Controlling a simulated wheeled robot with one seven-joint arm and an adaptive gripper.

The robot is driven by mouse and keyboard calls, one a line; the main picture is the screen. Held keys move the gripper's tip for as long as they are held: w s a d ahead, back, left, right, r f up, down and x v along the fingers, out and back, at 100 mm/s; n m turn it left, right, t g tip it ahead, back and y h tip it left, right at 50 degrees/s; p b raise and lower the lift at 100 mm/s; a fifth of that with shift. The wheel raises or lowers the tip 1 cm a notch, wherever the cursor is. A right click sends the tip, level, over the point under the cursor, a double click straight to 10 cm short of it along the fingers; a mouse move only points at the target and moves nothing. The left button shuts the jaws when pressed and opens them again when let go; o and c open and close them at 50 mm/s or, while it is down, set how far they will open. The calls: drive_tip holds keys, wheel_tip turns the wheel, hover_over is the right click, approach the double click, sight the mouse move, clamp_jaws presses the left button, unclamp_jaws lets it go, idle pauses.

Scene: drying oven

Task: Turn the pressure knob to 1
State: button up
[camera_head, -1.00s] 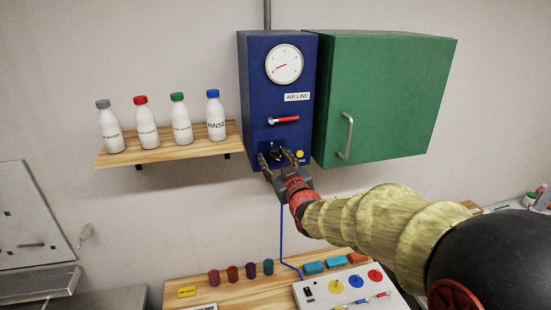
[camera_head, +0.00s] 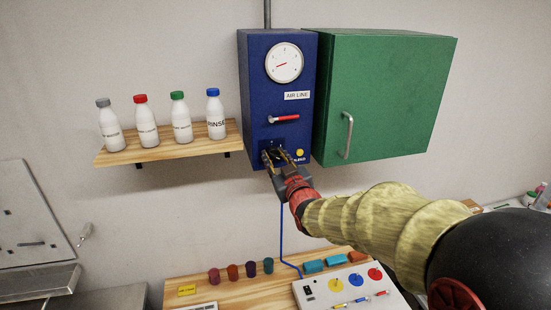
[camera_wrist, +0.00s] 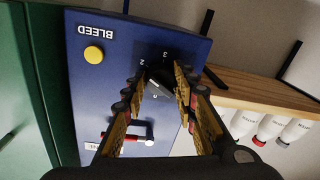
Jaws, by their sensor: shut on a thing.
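The black pressure knob (camera_wrist: 160,80) sits on the lower front of the blue AIR LINE box (camera_head: 255,85). In the wrist view, small white numbers show around it and a pale pointer mark on its face; I cannot tell its exact setting. My gripper (camera_wrist: 162,88) has one finger on each side of the knob and is shut on it. In the head view my gripper (camera_head: 277,154) reaches the box's lower front and partly hides the knob. The round pressure gauge (camera_head: 284,63) above has a red needle pointing to the lower left.
A red-handled lever (camera_head: 284,119) is above the knob, and a yellow BLEED button (camera_wrist: 93,54) is beside it. A green cabinet (camera_head: 385,95) adjoins the box on the right. A wooden shelf (camera_head: 170,151) with several bottles is on the left. A bench with a control panel is below.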

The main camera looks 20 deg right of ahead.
drive_tip(key=shift+f+n+b, duration=0.15)
drive_tip(key=shift+n+b, duration=0.25)
drive_tip(key=shift+b, duration=0.65)
drive_tip(key=n+b, duration=0.2)
drive_tip(key=b, duration=0.2)
drive_tip(key=shift+f, duration=0.1)
drive_tip(key=n+b, duration=0.6)
drive_tip(key=b, duration=0.5)
drive_tip(key=shift+b, duration=0.3)
drive_tip(key=shift+r+n+g+b, duration=0.15)
drive_tip(key=shift+r+n+b, duration=0.05)
drive_tip(key=shift+n+b, duration=0.45)
drive_tip(key=shift+r+n+g+b, duration=0.15)
drive_tip(key=shift+n+b, duration=0.35)
drive_tip(key=shift+n, duration=0.15)
drive_tip(key=shift+r, duration=0.1)
drive_tip(key=o, duration=1.2)
drive_tip(key=shift+c, duration=0.2)
